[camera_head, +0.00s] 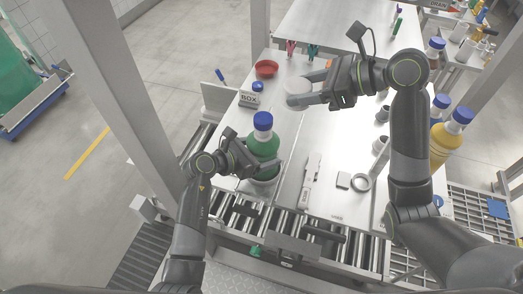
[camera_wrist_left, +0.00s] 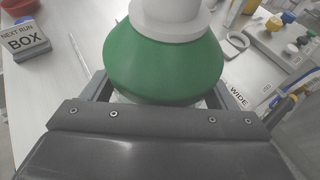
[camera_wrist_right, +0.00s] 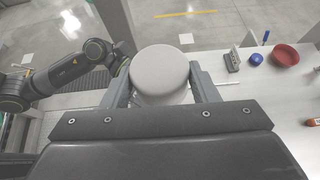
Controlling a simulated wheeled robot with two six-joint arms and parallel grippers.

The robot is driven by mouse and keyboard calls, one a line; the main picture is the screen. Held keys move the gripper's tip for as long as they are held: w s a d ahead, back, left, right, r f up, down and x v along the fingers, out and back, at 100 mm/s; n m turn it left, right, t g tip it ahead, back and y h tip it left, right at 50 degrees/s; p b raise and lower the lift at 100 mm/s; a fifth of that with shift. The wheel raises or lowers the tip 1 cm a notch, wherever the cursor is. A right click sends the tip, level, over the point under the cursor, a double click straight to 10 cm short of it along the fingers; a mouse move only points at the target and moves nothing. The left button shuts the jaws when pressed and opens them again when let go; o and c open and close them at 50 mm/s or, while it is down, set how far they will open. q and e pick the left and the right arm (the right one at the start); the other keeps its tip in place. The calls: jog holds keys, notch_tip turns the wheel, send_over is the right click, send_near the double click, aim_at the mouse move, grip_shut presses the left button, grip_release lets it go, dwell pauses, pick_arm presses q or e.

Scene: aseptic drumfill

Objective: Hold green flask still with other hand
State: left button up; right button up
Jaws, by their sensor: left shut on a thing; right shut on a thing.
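The green flask (camera_head: 263,148) with a blue cap stands upright at the left front of the steel table. My left gripper (camera_head: 262,172) is shut around its lower body. In the left wrist view the green flask (camera_wrist_left: 166,68) fills the space between the fingers, with its white neck above; the cap is out of that view. My right gripper (camera_head: 303,98) is shut on a pale grey round piece (camera_head: 298,86), held above the table behind the flask. In the right wrist view the round piece (camera_wrist_right: 160,72) shows its flat top between both fingers.
A BOX sign (camera_head: 249,99), a blue cap (camera_head: 257,86) and a red bowl (camera_head: 266,68) stand at the back left. A flat labelled tool (camera_head: 311,180) and a ring tool (camera_head: 362,182) lie right of the flask. A yellow flask (camera_head: 446,142) stands at the right. Rollers (camera_head: 300,228) run along the front.

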pick_arm(q)
jog(key=shift+s+a+f, duration=0.1)
jog(key=shift+s+f, duration=0.05)
jog(key=shift+f, duration=0.2)
jog(key=o, duration=0.9)
jog(key=shift+o, duration=1.3)
jog(key=shift+w+r, duration=0.15)
jog(key=shift+w, duration=0.05)
jog(key=v, duration=1.2)
